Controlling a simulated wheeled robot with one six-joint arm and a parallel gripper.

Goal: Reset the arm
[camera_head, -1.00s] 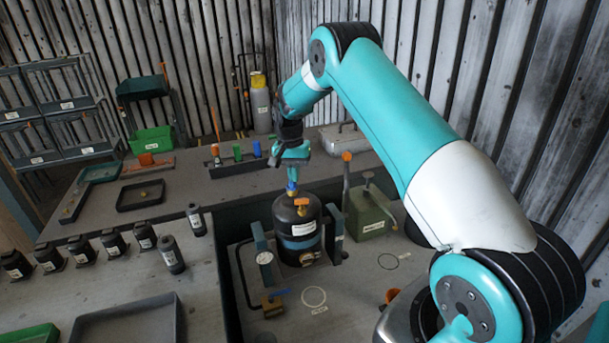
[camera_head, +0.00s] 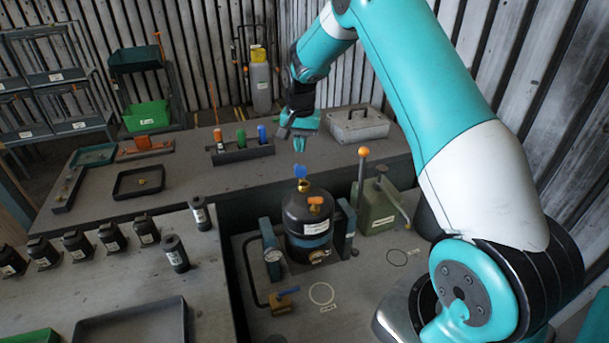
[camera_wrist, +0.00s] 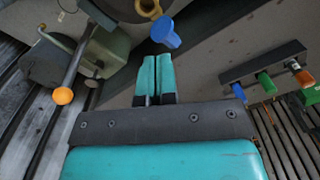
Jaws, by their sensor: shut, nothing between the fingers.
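My gripper (camera_head: 299,145) hangs pointing down above the black tank (camera_head: 307,225), with a clear gap over the blue knob (camera_head: 300,171) on the tank's top. In the wrist view my gripper's two teal fingers (camera_wrist: 156,75) lie side by side, shut and empty. The blue knob (camera_wrist: 165,33) shows just beyond the fingertips there, beside a brass ring (camera_wrist: 149,8). My arm is bent over the bench from the right.
A green box with an orange-knobbed lever (camera_head: 363,152) stands right of the tank. Behind are a rack of coloured pegs (camera_head: 240,150) and a grey case (camera_head: 357,125). Several black canisters (camera_head: 145,230) stand at left. The back bench is partly clear.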

